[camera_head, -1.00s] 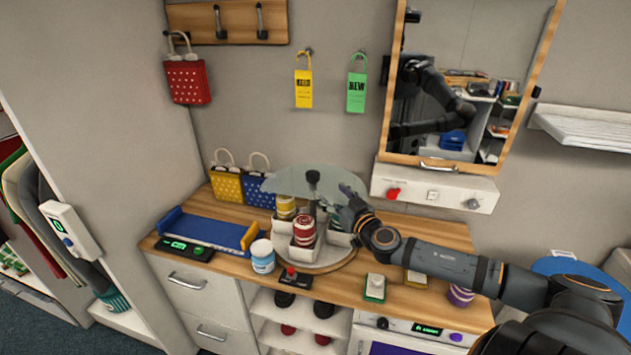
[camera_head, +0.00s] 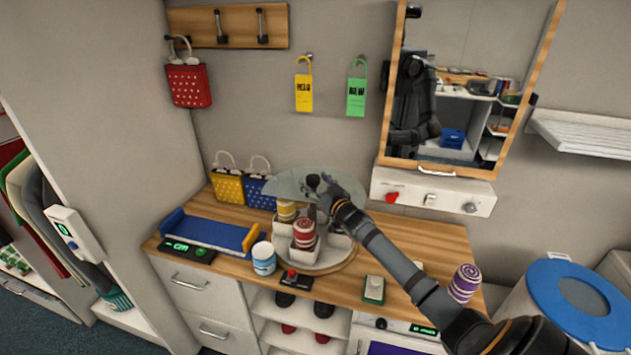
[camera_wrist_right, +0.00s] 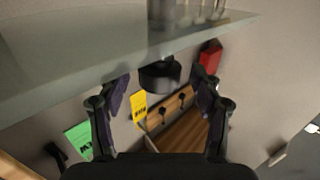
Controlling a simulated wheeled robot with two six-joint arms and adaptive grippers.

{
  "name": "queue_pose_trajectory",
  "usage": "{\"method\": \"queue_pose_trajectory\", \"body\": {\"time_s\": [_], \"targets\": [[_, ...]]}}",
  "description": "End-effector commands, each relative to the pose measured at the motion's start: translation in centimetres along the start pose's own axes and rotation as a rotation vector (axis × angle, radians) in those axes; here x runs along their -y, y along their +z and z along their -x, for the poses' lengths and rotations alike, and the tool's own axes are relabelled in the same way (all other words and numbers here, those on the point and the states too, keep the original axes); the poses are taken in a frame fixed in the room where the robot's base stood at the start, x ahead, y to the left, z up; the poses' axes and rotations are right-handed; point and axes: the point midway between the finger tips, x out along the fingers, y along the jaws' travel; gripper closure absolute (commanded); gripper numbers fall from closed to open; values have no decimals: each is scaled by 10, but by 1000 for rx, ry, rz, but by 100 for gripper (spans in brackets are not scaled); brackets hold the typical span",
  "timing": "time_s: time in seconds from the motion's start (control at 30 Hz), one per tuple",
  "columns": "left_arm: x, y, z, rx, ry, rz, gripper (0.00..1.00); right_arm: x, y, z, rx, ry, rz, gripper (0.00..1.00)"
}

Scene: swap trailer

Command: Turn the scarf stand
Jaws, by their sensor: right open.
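The scarf stand (camera_head: 337,246) is a round turntable on the wooden counter. It has white compartments, a translucent grey disc above and a black knob (camera_head: 313,181) on top. A yellow roll (camera_head: 286,211) and a red striped roll (camera_head: 303,234) stand in its compartments. My right gripper (camera_head: 324,184) is at the knob, above the disc, and hides part of the stand's right side. In the right wrist view the knob (camera_wrist_right: 160,76) shows between the open fingers, with visible gaps on both sides. My left gripper is not in view.
A white-blue jar (camera_head: 263,258), a red-button box (camera_head: 294,279) and a blue tray (camera_head: 214,231) are left and in front of the stand. Yellow and blue bags (camera_head: 227,183) stand behind it. A purple roll (camera_head: 464,282) is at right. A mirror (camera_head: 460,90) hangs behind.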

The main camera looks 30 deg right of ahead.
Motion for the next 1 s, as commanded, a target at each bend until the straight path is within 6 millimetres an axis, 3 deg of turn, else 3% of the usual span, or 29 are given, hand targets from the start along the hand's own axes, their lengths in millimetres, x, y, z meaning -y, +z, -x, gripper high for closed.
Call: {"method": "queue_pose_trajectory", "body": {"time_s": [0.27,0.73,1.0], "targets": [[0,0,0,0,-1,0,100,0,0,0,0,0,1,37],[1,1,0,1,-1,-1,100,0,0,0,0,0,1,100],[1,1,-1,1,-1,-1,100,0,1,-1,0,3,1,100]]}}
